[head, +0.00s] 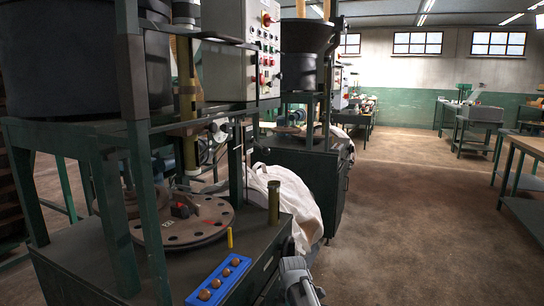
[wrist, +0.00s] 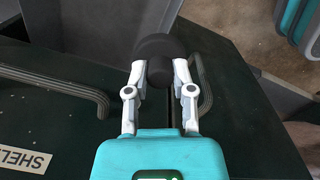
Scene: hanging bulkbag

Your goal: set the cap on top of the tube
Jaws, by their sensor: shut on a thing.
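An olive-green tube (head: 274,203) stands upright near the right edge of the dark bench top in the head view. My gripper (wrist: 160,75) is shut on a dark, rounded cap (wrist: 160,47) with a small knob on the side nearest the wrist camera. The fingers sit on both sides of the knob. I cannot make out the tube in the wrist view. In the head view only a grey part of my arm shows at the bottom, right of the bench; the fingers and cap are not visible there.
A blue tray (head: 210,297) with several brown round pieces lies at the bench's front, near a short yellow stick (head: 229,238). A round metal flange (head: 200,228) and green posts (head: 145,200) stand behind. A white bag (head: 290,196) hangs behind the tube. Floor is free to the right.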

